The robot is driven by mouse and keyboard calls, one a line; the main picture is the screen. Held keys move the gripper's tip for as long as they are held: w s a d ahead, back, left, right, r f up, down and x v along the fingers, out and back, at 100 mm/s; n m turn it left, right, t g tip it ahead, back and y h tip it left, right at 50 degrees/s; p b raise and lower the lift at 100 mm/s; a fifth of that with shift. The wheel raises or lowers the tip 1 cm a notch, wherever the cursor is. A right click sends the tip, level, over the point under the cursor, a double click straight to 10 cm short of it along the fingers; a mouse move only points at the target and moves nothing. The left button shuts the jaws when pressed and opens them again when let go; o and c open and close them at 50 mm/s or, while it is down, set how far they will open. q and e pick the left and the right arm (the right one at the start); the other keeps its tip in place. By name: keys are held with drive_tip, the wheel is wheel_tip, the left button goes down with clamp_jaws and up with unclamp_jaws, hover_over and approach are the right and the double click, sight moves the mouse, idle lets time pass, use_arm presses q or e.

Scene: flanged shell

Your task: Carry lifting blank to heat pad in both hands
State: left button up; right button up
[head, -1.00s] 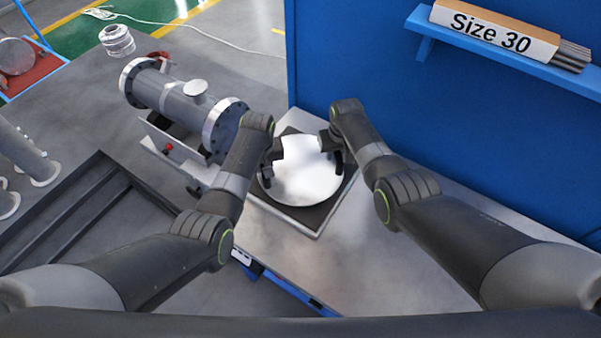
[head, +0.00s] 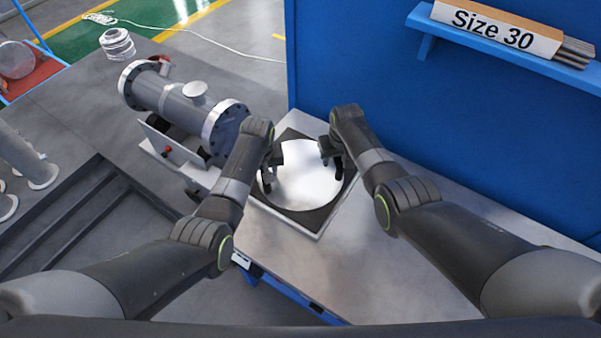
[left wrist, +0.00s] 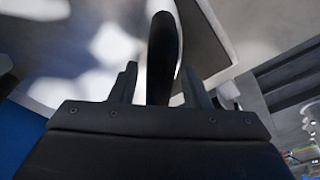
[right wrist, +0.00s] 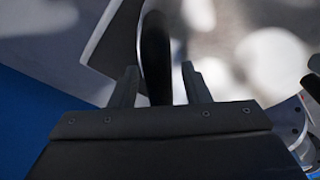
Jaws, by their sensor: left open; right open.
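The lifting blank (head: 302,180) is a shiny round disc with dark upright handles at its sides. It lies over the dark square heat pad (head: 313,219), whose corners show around it. My left gripper (head: 272,163) is at the blank's left side, open. In the left wrist view a black handle (left wrist: 162,45) stands between its spread fingers. My right gripper (head: 331,153) is at the upper right side, open. In the right wrist view the other handle (right wrist: 155,45) stands between its fingers. The fingertips are partly hidden in the head view.
The pad sits on a grey metal bench (head: 370,255) against a blue panel (head: 370,60). A flanged shell (head: 185,100) stands left of the pad, close to my left arm. A blue shelf (head: 500,45) carries a box marked Size 30. Bare bench lies in front of the pad.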

use_arm(q)
drive_tip(key=shift+r, duration=0.1)
drive_tip(key=shift+r, duration=0.2)
drive_tip(key=r, duration=0.3)
drive_tip(key=s+r, duration=0.1)
drive_tip(key=r, duration=0.7)
drive_tip(key=shift+s+d+r, duration=0.15)
drive_tip(key=shift+s+d, duration=0.05)
drive_tip(key=shift+s, duration=0.2)
use_arm(e)
drive_tip(key=shift+s+d+r, duration=0.1)
drive_tip(key=shift+s+r, duration=0.2)
drive_tip(key=shift+r, duration=1.7)
drive_tip(key=shift+s+r, duration=0.3)
drive_tip(key=shift+r, duration=1.65)
drive_tip(key=shift+s+d+r, duration=0.1)
drive_tip(key=shift+s+r, duration=0.2)
drive_tip(key=shift+r, duration=1.7)
